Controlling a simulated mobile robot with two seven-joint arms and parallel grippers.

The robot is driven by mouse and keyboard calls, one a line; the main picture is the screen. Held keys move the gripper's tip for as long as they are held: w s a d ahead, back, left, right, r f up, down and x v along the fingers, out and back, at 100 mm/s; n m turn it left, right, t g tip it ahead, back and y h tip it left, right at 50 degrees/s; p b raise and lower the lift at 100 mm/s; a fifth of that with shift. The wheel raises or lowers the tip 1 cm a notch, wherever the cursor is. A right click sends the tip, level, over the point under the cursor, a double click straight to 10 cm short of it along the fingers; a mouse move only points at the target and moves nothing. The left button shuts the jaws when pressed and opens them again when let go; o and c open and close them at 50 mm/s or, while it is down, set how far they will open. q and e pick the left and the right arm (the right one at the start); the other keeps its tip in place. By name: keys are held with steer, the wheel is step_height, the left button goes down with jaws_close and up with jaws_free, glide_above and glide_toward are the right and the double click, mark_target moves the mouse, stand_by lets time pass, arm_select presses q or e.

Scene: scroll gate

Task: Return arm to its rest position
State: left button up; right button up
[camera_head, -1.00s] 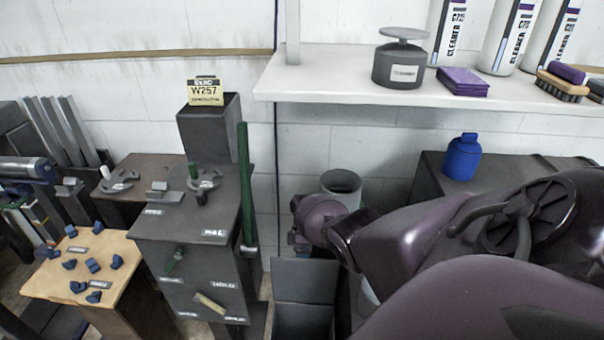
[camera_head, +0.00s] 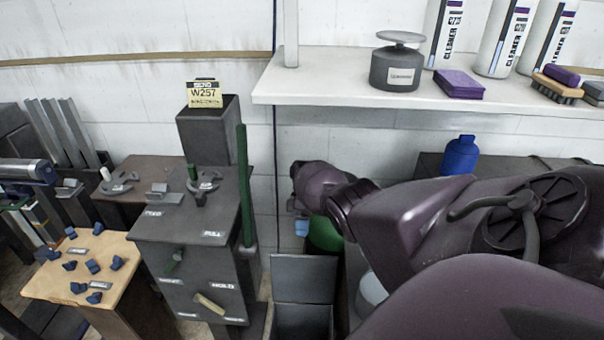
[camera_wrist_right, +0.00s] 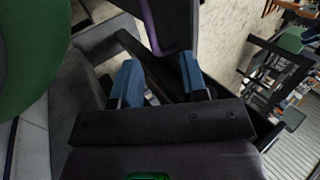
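My right arm (camera_head: 430,225) is purple and reaches in from the right in the head view, in front of the wall and below the shelf. Its gripper (camera_head: 302,227) hangs at the arm's far end, mostly hidden by the wrist, with a bit of blue fingertip showing. In the right wrist view the gripper (camera_wrist_right: 160,82) has two blue finger pads standing apart, with no object seen held between them. My left gripper does not show.
A green rounded thing (camera_head: 325,236) is close beside the right gripper. A dark grey open box (camera_head: 303,280) stands below. A grey cabinet (camera_head: 195,235) with a green upright bar (camera_head: 244,185) is to the left. A white shelf (camera_head: 340,90) overhangs behind.

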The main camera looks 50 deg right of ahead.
steer(key=shift+w+d+r, duration=0.2)
steer(key=shift+r, duration=0.25)
stand_by(0.3)
